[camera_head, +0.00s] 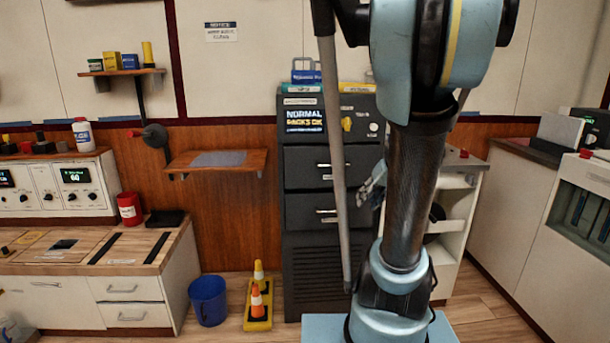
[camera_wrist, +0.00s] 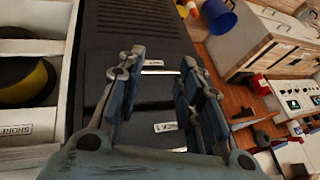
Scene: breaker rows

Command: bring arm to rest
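My gripper (camera_wrist: 162,66) shows in the wrist view with its two blue-grey fingers spread apart and nothing between them. It points toward the front of the dark drawer cabinet (camera_wrist: 130,30), whose labelled drawers show behind and between the fingers. In the head view my arm (camera_head: 410,180) stands upright in front of the cabinet (camera_head: 310,220). Part of my gripper (camera_head: 372,186) shows just left of the arm, in front of the cabinet's right side. The rest of it is hidden behind the arm. I cannot tell how far the fingers are from the drawers.
White open shelves (camera_head: 456,215) stand right of the cabinet. A blue bucket (camera_head: 208,300) and a yellow base with small cones (camera_head: 258,305) are on the floor at left. A wooden wall shelf (camera_head: 215,162) hangs above them. A bench (camera_head: 100,275) is at left, a counter (camera_head: 570,230) at right.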

